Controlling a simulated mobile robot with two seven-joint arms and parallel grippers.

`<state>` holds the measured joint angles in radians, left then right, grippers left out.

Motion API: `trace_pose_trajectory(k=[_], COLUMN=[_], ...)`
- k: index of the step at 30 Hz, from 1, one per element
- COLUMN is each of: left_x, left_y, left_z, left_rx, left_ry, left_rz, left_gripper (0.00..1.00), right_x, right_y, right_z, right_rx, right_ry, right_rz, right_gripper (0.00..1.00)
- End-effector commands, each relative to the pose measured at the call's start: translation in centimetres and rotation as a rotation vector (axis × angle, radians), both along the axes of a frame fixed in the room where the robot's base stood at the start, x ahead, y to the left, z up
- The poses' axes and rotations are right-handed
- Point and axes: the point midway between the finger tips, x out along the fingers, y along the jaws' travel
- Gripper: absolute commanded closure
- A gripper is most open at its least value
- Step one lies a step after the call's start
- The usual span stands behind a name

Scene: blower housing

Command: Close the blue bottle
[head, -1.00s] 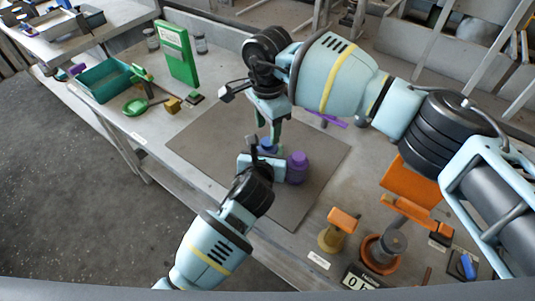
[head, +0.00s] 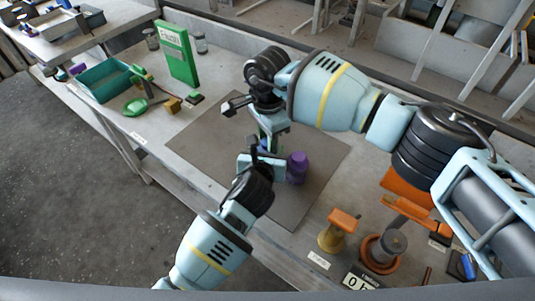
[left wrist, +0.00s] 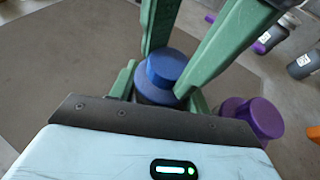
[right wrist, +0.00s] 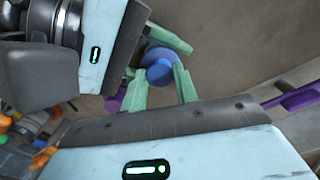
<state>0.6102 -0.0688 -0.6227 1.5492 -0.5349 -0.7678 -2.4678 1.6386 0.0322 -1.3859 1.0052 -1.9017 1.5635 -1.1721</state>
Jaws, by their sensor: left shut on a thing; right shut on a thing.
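The blue bottle (left wrist: 155,94) stands upright on the mat, its brighter blue cap (left wrist: 166,66) over its top. In the right wrist view the cap (right wrist: 160,74) is seen from above, the bottle's darker shoulder behind it. My left gripper (head: 262,161) is shut on the bottle's body from the side. My right gripper (head: 266,143) points down from above, its green fingers on either side of the cap and shut on it. In the head view the grippers mostly hide bottle and cap. I cannot tell how tightly the cap is seated.
A purple bottle (head: 297,168) stands close to the right of my left gripper. The grey mat (head: 215,150) is clear to the left. A teal bin (head: 108,88) and a green box (head: 177,52) are at the back left. An orange-topped stand (head: 335,230) is at the front right.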

Motion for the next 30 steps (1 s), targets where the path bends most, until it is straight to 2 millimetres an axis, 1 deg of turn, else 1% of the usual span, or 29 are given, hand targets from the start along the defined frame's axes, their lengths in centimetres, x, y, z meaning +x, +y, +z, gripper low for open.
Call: trace_pose_trajectory(k=[5,12,14,23,24,28,30], left_x=[-0.04,-0.04,-0.04,-0.04,-0.04,-0.04,-0.04], left_y=[0.00,-0.01,-0.01,-0.01,-0.01,-0.01,-0.01], left_z=[-0.10,-0.09,-0.09,-0.09,-0.09,-0.08,-0.08], left_rx=[0.000,0.000,0.000,0.001,0.001,0.000,0.000], left_ry=[0.002,0.002,0.002,0.002,0.002,0.002,0.002], left_rz=[0.000,0.000,0.000,0.000,0.000,0.000,0.000], left_gripper=[1.00,1.00,1.00,1.00,1.00,1.00,1.00], right_x=[0.02,0.03,0.03,0.04,0.04,0.03,0.02], right_y=[0.02,0.02,0.02,0.01,0.01,0.01,0.00], right_z=[0.01,0.01,0.01,0.02,0.02,0.01,0.01], right_rx=[0.001,0.000,0.000,0.001,0.001,0.000,0.000], right_ry=[-0.001,-0.001,-0.001,-0.002,-0.002,-0.001,-0.001], right_rz=[-0.024,-0.235,-0.266,-0.283,-0.283,-0.282,-0.282], right_gripper=[0.98,0.98,0.98,0.98,0.67,0.50,0.49])
